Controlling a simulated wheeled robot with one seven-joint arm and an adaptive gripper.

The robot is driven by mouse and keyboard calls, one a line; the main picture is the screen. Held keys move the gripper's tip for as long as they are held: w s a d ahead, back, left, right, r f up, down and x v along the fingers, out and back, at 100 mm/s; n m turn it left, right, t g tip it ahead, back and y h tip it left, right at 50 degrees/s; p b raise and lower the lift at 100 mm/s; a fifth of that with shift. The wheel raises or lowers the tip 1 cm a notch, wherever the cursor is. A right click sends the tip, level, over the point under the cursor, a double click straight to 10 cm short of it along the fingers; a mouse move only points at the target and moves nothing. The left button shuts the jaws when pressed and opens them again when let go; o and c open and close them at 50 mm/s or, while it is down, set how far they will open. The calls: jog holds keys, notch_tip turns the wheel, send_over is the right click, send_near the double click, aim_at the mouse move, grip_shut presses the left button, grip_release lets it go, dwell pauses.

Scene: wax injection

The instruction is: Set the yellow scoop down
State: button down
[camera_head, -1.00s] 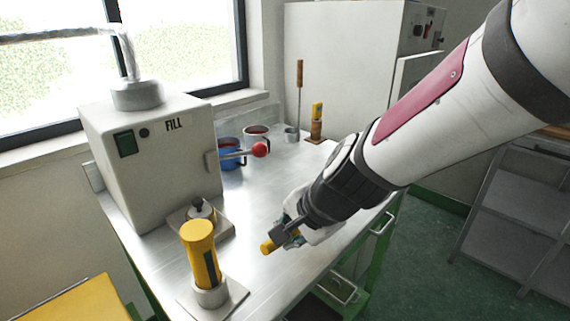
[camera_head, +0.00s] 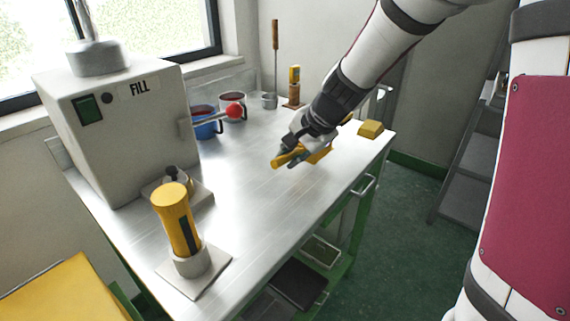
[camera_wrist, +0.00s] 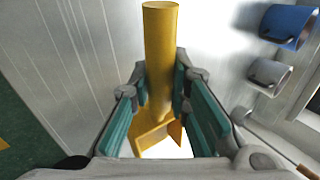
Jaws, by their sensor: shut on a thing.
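The yellow scoop (camera_head: 282,160) is held in my gripper (camera_head: 296,149), over the right half of the steel table (camera_head: 235,220). Its handle points to the lower left and its flat-sided pan shows to the right under the fingers. In the wrist view, the teal pads of my gripper (camera_wrist: 168,98) are on both sides of the yellow scoop (camera_wrist: 161,45), with its handle pointing away and its pan close to the palm. I cannot tell whether the scoop touches the table.
A yellow block (camera_head: 370,129) lies near the table's right edge. A yellow cylinder (camera_head: 175,215) stands in a holder at the front. The FILL machine (camera_head: 125,130) stands left; a blue mug (camera_head: 206,122) and a white mug (camera_head: 233,106) stand behind. The middle of the table is clear.

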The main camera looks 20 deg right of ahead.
jog(key=shift+s+a+f+b, duration=0.15)
jog(key=shift+f+b, duration=0.4)
jog(key=shift+f, duration=1.15)
jog(key=shift+f, duration=0.1)
jog(key=c, duration=1.5)
grip_release()
jog(key=p+v, duration=0.4)
jog(key=v, duration=0.8)
jog(key=s+a+r+n+g, duration=0.1)
jog(key=s+a+r+n, duration=0.15)
jog(key=s, duration=0.55)
jog(key=s+a+r+n+g, duration=0.1)
jog(key=s+n, duration=0.3)
jog(key=s, duration=0.4)
jog(key=s+d+n+h, duration=0.1)
jog(key=s, duration=0.4)
jog(key=s+d+f+n+g+h, duration=0.1)
jog(key=s+n, duration=0.1)
jog(key=s, duration=0.2)
jog(key=s+n+g+h, duration=0.1)
jog(key=s+n, duration=0.1)
jog(key=s, duration=0.3)
jog(key=shift+s+d+f, duration=0.2)
jog(key=shift+s+d, duration=0.2)
